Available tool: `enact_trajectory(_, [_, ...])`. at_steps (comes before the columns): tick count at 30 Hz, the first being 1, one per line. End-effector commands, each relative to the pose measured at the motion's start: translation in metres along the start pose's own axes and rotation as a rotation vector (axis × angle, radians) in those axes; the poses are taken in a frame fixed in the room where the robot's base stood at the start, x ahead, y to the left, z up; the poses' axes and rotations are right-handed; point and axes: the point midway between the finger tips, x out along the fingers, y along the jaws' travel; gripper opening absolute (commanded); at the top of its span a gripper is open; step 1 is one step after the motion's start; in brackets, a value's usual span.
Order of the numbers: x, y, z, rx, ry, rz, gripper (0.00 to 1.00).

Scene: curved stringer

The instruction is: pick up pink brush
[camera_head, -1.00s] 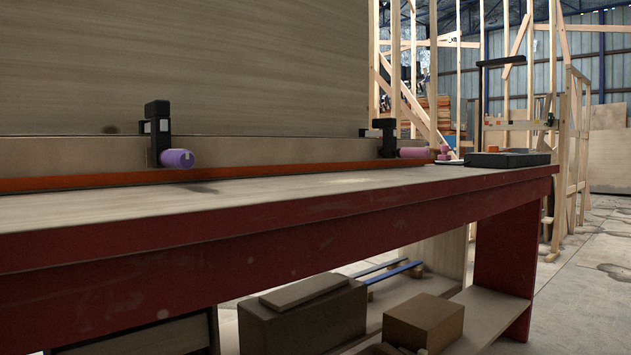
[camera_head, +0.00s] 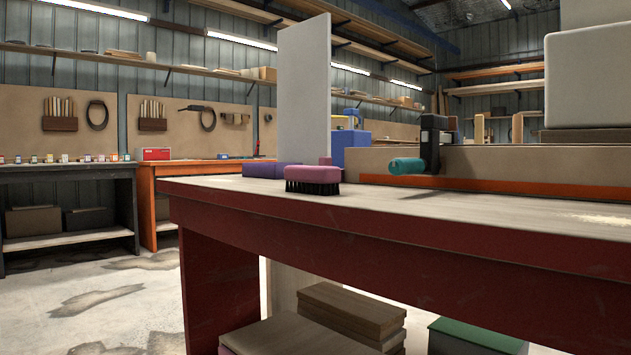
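The pink brush (camera_head: 313,179) sits on the near left part of the workbench top (camera_head: 460,203). It has a pink body with dark bristles facing down onto the wood. A purple block (camera_head: 264,170) lies just behind it to the left, and a small pink piece (camera_head: 326,161) shows behind its right part. My gripper is not in view.
A clamp (camera_head: 431,142) with a teal handle (camera_head: 406,166) is fixed to the curved board at right. A tall grey panel (camera_head: 304,90) and a blue object (camera_head: 352,147) stand behind the brush. Wood boards (camera_head: 350,312) lie under the bench. Open floor is at left.

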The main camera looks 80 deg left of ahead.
Motion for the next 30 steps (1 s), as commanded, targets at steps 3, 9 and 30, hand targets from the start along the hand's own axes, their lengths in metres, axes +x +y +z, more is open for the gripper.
enact_trajectory(3, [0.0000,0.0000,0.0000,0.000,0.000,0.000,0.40])
enact_trajectory(9, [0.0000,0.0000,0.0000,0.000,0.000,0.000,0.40])
enact_trajectory(30, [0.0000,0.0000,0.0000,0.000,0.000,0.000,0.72])
